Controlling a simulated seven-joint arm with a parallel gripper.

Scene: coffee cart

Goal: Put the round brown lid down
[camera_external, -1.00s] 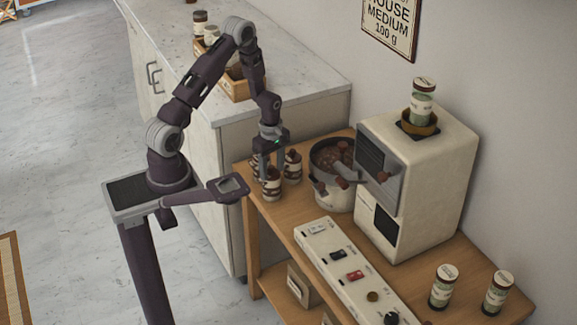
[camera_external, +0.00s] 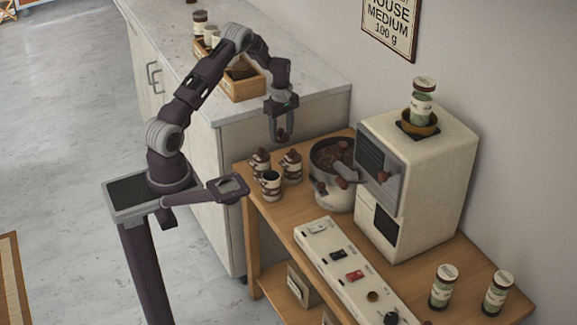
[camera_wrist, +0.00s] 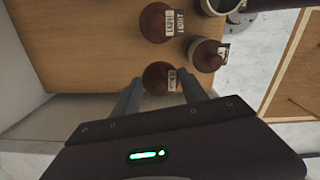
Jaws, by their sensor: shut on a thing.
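My gripper (camera_external: 282,138) is shut on a round brown lid (camera_external: 281,132) and holds it in the air, above and behind the small jars. In the wrist view the lid (camera_wrist: 159,76) sits between the two fingertips, with a small pale label at its right. An open jar (camera_external: 271,188) without a lid stands at the left end of the wooden table; part of it shows at the top of the wrist view (camera_wrist: 208,8). Two similar jars with brown lids stand beside it, one behind (camera_external: 260,163) and one to the right (camera_external: 291,169).
A pot (camera_external: 332,200) with brown contents stands right of the jars, then a cream machine (camera_external: 432,180). A long switch panel (camera_external: 325,255) lies in front. A grey-white counter (camera_external: 310,100) stands behind, with a wooden crate (camera_external: 243,90) of jars.

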